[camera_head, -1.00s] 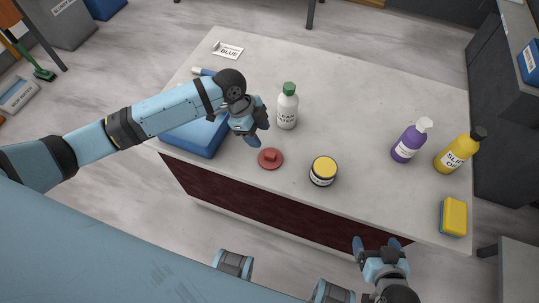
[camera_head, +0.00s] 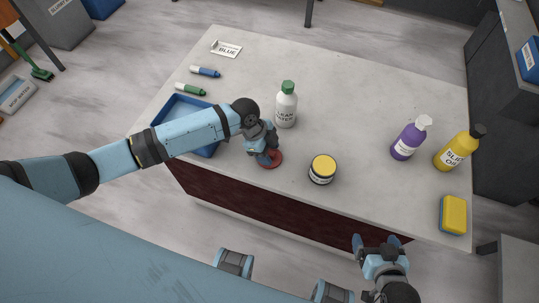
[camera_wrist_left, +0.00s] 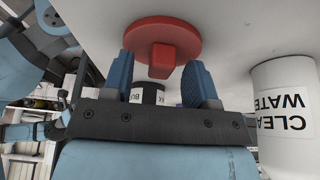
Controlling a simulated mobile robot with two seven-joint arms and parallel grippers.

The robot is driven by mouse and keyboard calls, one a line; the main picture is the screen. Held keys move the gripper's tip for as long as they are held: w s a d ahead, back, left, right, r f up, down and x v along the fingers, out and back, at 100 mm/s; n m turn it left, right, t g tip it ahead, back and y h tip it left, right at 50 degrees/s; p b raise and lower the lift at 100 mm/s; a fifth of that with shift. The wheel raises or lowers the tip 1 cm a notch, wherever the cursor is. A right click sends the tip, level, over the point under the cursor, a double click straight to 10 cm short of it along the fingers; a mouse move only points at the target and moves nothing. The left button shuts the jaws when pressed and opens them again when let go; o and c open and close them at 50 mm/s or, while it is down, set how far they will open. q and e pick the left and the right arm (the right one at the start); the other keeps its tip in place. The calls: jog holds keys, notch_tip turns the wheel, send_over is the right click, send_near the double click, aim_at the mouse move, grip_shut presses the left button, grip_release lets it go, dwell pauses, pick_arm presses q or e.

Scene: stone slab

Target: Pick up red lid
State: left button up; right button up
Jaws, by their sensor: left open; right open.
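The red lid (camera_head: 275,160) lies flat on the stone slab near its front edge, partly hidden by my left gripper in the head view. In the left wrist view the red lid (camera_wrist_left: 157,40) is a round disc with a block-shaped knob. My left gripper (camera_wrist_left: 160,82) is open, with its two blue fingers apart on either side of the knob and close to it. It also shows in the head view (camera_head: 264,158). My right gripper (camera_head: 370,244) is open and empty in front of the slab at the lower right.
A white clean water bottle (camera_head: 286,108) stands just behind the lid, and a yellow-topped jar (camera_head: 322,170) stands to its right. A blue tray (camera_head: 166,118) sits under my left arm. Purple (camera_head: 408,142) and yellow (camera_head: 456,152) bottles and a sponge (camera_head: 453,215) are at the right.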

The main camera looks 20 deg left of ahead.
pick_arm(q)
grip_shut()
jog(key=shift+r, duration=0.15)
